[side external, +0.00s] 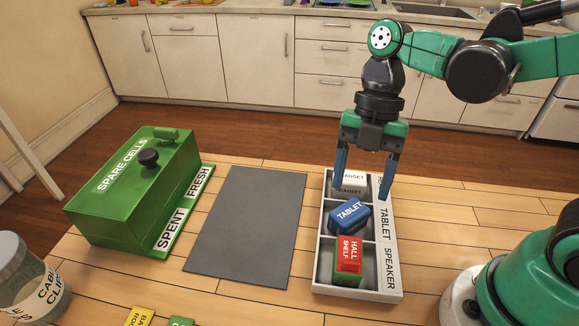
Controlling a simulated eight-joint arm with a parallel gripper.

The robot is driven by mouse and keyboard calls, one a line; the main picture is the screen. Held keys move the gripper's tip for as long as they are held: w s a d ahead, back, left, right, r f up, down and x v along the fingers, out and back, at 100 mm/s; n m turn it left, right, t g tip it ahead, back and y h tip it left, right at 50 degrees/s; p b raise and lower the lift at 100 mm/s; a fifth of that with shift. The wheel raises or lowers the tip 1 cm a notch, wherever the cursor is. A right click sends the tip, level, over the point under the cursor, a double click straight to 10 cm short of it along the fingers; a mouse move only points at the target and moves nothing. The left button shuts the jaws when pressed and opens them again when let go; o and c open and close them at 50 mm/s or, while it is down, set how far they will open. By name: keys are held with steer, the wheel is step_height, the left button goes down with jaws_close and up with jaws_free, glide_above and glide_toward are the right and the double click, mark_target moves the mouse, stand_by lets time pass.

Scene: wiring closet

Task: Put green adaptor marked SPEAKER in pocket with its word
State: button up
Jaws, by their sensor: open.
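A grey tray (399,279) has three pockets in a row, with words along its right edge. The near pocket's word reads SPEAKER and the middle one's TABLET; the far word is mostly hidden by a finger. A green block (346,280) sits in the SPEAKER pocket; no word on it is readable. A red piece marked HALL SHELF (349,254) lies on top of it. A blue adaptor marked TABLET (349,214) is in the middle pocket. A white adaptor marked HEADSET (350,188) is in the far pocket. My gripper (363,182) is open over the far pocket, fingers either side.
A green box marked SPARE CELLS (135,185) stands left, with SPENT and FRESH labels. A dark grey mat (245,225) lies bare between box and tray. A jar (25,285), a yellow tag (140,317) and a cut-off green piece (181,321) are at the front left.

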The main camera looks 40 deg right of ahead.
steer(key=w+d+m+t+h, duration=0.1)
steer(key=d+m+t, duration=0.2)
steer(key=m, duration=0.9)
steer(key=w+d+r+m+t+h, duration=0.1)
steer(key=m+t, duration=0.5)
steer(key=m, duration=0.6)
steer(key=shift+w+d+r+h, duration=0.2)
steer(key=shift+w+d+h, duration=0.4)
steer(key=shift+d, duration=0.65)
steer(key=shift+w, duration=0.1)
